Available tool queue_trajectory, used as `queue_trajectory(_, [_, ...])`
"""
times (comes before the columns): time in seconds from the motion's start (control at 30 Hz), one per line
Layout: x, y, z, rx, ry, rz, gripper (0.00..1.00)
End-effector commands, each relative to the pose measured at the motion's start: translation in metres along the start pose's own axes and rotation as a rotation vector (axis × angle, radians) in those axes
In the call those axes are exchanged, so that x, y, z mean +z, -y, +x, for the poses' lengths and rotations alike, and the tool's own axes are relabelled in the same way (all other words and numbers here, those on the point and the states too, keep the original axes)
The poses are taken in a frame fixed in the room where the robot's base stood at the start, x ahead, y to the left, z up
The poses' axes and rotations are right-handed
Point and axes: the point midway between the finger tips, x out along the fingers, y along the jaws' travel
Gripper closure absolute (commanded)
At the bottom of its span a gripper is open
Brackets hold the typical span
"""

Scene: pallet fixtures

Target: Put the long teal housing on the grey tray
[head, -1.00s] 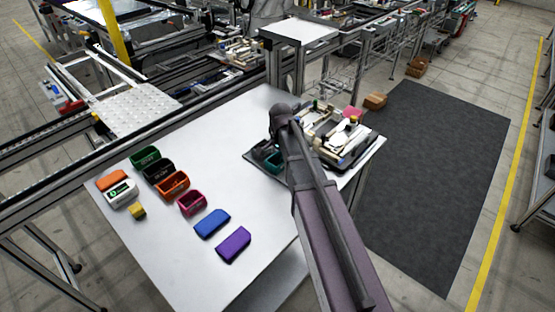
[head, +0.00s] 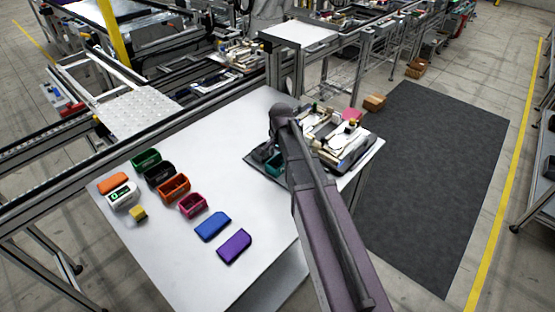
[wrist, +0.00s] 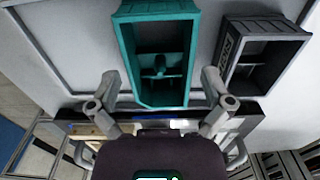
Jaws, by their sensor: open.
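The long teal housing (wrist: 124,50) is an open-topped box with a post inside, large in the wrist view. In the head view only a bit of teal (head: 273,168) shows beside my arm. It appears to rest on the grey tray (wrist: 52,72), whose raised edge runs along the left in the wrist view. My gripper (wrist: 160,80) is open, with one fingertip on each side of the housing's near end; neither clearly touches it.
A dark grey open housing (wrist: 228,62) stands close to the right of the teal one. A cluttered fixture (head: 335,135) is right of my arm. Blue (head: 212,226), purple (head: 234,246) and several other housings lie on the left of the white table (head: 235,130).

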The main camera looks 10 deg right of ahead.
Motion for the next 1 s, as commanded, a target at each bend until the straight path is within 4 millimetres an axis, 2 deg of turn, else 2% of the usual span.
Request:
queue_trajectory(0.03, [0.0,0.0,-0.008,0.0,0.0,0.0,0.0])
queue_trajectory(1.0, [0.0,0.0,-0.087,0.0,0.0,-0.001,0.0])
